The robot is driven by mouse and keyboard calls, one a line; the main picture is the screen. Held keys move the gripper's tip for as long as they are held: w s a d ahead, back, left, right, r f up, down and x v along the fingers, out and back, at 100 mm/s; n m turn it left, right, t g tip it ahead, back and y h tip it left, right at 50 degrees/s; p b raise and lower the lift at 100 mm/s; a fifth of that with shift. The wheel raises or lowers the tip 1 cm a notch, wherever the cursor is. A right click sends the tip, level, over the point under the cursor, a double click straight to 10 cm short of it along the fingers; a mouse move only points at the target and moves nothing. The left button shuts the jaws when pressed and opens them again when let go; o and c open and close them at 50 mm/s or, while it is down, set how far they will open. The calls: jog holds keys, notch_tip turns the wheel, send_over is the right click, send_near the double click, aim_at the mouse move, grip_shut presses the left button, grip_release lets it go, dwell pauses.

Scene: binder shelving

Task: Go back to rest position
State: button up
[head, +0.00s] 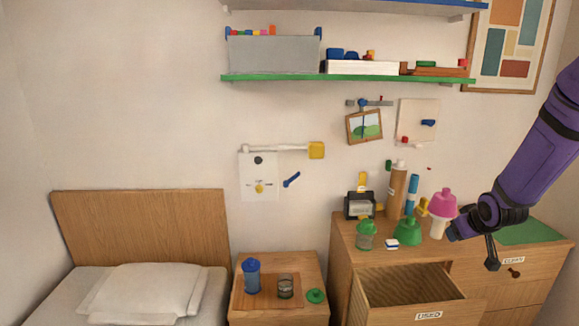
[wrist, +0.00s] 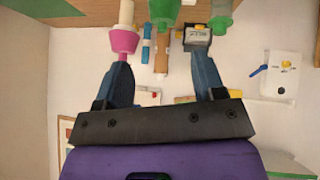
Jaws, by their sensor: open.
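My gripper (head: 472,250) is at the right of the head view, above the dresser top and near its front edge. Its jaws are apart and nothing is between them. In the wrist view, which looks upside down, the two blue fingers of my gripper (wrist: 161,62) reach toward the dresser items. A pink-topped bottle with a pale lower part (head: 442,205) stands on the dresser just left of my gripper. In the wrist view the pink bottle (wrist: 124,40) lines up with the left fingertip; I cannot tell whether they touch.
The dresser (head: 345,245) holds a green flask (head: 407,232), a green-lidded jar (head: 366,238), a brown bottle (head: 397,190) and a dark box (head: 360,206). Its drawer labelled USED (head: 400,311) is pulled open. A nightstand (head: 318,268) and a bed (head: 60,290) stand left. Open wall lies above the bed.

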jog(key=s+a+r+m+g, duration=0.1)
jog(key=s+a+r, duration=0.3)
jog(key=s+r, duration=0.3)
jog(key=s+a+r, duration=0.4)
jog(key=s+r, duration=0.1)
jog(key=r, duration=0.4)
jog(key=s+a+r+g, duration=0.1)
jog(key=s+a+r, duration=0.2)
jog(key=s, duration=0.7)
jog(key=s+a+r+y, duration=0.1)
jog(key=s+a+r, duration=0.2)
jog(key=s, duration=0.8)
jog(key=shift+a+m+g, duration=0.3)
jog(key=shift+a+g, duration=0.1)
jog(key=shift+a, duration=0.6)
jog(key=shift+r, duration=0.1)
